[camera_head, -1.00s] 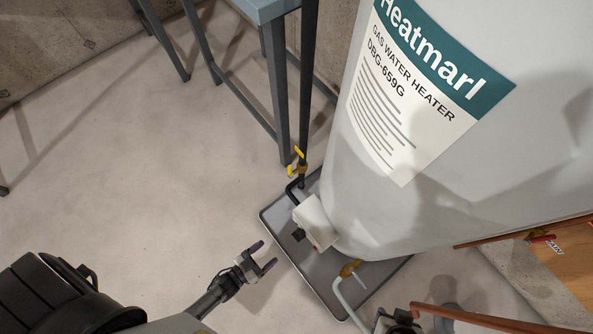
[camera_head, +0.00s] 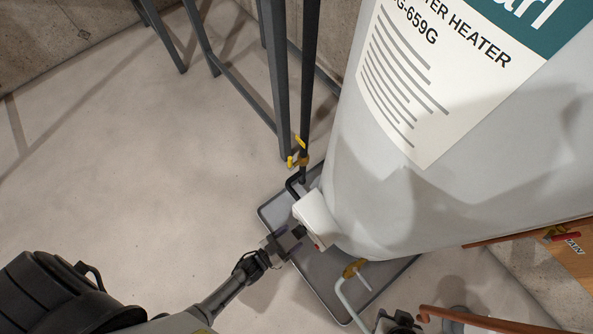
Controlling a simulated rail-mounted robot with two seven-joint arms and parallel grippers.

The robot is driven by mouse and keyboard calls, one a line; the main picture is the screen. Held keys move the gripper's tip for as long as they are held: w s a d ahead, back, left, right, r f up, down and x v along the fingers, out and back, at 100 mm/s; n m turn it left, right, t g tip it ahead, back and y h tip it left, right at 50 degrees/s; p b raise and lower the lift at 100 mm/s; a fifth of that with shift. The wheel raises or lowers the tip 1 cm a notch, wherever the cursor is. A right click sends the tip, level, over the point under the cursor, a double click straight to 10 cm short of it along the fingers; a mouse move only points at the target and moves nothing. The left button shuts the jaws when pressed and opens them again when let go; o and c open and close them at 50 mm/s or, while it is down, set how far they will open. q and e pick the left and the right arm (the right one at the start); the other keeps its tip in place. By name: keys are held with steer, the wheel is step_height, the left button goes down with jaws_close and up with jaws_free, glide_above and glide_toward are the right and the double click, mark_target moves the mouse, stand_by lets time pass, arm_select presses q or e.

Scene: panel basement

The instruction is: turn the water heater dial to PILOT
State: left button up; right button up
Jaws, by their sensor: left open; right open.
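The water heater (camera_head: 400,200) is a large pale grey tank with a label. A white control box (camera_head: 314,214) sits low on its side. The small dark dial (camera_head: 299,232) is on the box's face toward my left gripper; its marks and pointer are too small to read. My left gripper (camera_head: 288,242) is open, with its fingertips right at the dial. I cannot tell whether they touch it. My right gripper (camera_head: 398,323) is a dark shape at the bottom edge, partly cut off, below the heater and away from the box.
The heater stands in a grey drain pan (camera_head: 325,292). A black gas pipe with a yellow valve (camera_head: 300,160) rises behind the box. A grey-legged table (camera_head: 275,80) stands behind. Copper pipes (camera_head: 470,318) cross at lower right. Bare floor (camera_head: 130,180) lies at left.

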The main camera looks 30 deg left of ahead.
mark_target(300, 232)
arm_select(q)
steer(key=shift+b+x, duration=0.4)
steer(key=shift+x, duration=1.05)
steer(key=c, duration=0.9)
